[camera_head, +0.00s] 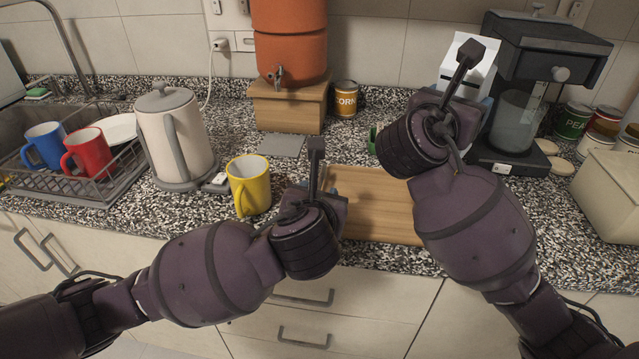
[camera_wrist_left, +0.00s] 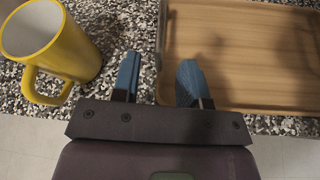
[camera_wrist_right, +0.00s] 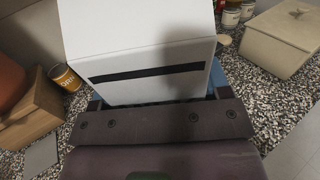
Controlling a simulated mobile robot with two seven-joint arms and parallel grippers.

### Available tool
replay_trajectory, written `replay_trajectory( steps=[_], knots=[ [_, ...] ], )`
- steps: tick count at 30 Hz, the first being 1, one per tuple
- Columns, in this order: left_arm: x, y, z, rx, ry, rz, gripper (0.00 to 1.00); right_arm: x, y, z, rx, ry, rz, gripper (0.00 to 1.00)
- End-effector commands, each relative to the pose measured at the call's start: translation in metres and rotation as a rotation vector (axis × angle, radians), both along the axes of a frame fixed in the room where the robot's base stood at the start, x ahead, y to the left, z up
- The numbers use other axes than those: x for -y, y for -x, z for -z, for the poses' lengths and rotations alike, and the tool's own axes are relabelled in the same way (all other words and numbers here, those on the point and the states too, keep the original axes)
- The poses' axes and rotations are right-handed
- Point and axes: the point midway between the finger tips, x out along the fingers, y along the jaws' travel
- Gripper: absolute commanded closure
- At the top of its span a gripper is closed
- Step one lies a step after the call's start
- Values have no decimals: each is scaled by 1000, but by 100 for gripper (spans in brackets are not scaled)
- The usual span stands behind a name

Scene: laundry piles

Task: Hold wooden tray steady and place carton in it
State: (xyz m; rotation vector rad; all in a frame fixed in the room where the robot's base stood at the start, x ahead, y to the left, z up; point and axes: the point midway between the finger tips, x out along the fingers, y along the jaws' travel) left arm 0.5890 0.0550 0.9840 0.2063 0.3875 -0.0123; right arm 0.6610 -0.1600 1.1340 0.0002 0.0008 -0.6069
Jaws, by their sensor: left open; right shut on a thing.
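The wooden tray (camera_head: 368,212) lies flat on the counter, partly covered by my arms. It also fills the right of the left wrist view (camera_wrist_left: 245,55), and nothing shows on its visible surface. My left gripper (camera_wrist_left: 157,80) is open at the tray's near left, with one blue finger on each side of its left rim. The white carton (camera_head: 484,78) is at the right, behind my right gripper. In the right wrist view the carton (camera_wrist_right: 140,55), with a dark stripe, sits between the fingers of my right gripper (camera_wrist_right: 156,92), which is shut on it. Its underside is hidden.
A yellow mug (camera_head: 249,186) stands close to the left of my left gripper. A coffee machine (camera_head: 545,60) is behind the carton. A beige box (camera_head: 612,190) stands at the right. A kettle (camera_head: 172,135) and a dish rack (camera_head: 75,185) are at the left.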

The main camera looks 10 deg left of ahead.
Motion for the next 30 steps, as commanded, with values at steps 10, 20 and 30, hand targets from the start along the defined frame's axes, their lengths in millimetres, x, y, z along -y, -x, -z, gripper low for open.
replay_trajectory(
  steps=[10, 20, 30],
  knots=[
    [-1, -48, 18, 1, 1, -2, 60, 0, 0, -2, 4, 0, 0, 73],
    [-2, -71, 28, 1, 2, -1, 60, 0, 0, -2, 4, 0, 0, 73],
    [-2, -73, 28, 2, 2, 1, 63, 0, 0, -2, 4, 0, 0, 73]
  ],
)
